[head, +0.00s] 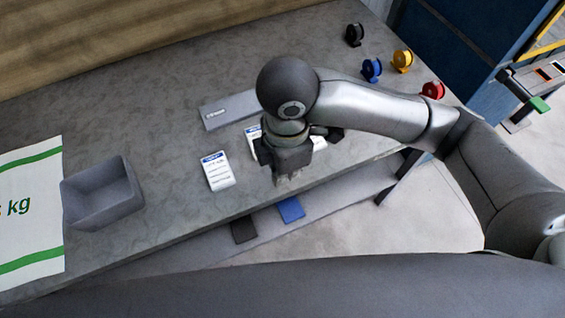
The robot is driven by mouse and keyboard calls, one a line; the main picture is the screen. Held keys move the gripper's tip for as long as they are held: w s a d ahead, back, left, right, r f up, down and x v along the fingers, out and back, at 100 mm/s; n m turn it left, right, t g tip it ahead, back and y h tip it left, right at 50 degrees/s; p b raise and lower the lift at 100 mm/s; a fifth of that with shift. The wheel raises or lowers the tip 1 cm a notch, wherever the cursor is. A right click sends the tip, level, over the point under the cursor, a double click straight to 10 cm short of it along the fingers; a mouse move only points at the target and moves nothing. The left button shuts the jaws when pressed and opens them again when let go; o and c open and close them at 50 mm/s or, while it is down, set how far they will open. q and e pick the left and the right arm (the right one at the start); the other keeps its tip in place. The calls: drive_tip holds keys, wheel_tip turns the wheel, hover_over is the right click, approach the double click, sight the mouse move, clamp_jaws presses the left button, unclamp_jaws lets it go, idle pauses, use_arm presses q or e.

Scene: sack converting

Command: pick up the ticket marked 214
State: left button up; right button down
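A white ticket with a blue header (217,171) lies flat on the grey worktop, left of my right gripper; its number is too small to read. A second ticket (253,136) lies partly hidden behind my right gripper, and its number cannot be read either. My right gripper (287,180) points down over the worktop near the front edge. Its fingertips are small and dark here, so I cannot tell whether they are open or shut, and no ticket shows in them. My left gripper is not in view.
A grey open bin (101,193) stands at left beside a white sack with green stripes (30,225). A grey bar (228,110) lies behind the tickets. Black (354,35), blue (371,70), yellow (402,61) and red (433,90) spools stand at the back right.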

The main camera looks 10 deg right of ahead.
drive_tip(key=shift+c, duration=2.2)
unclamp_jaws()
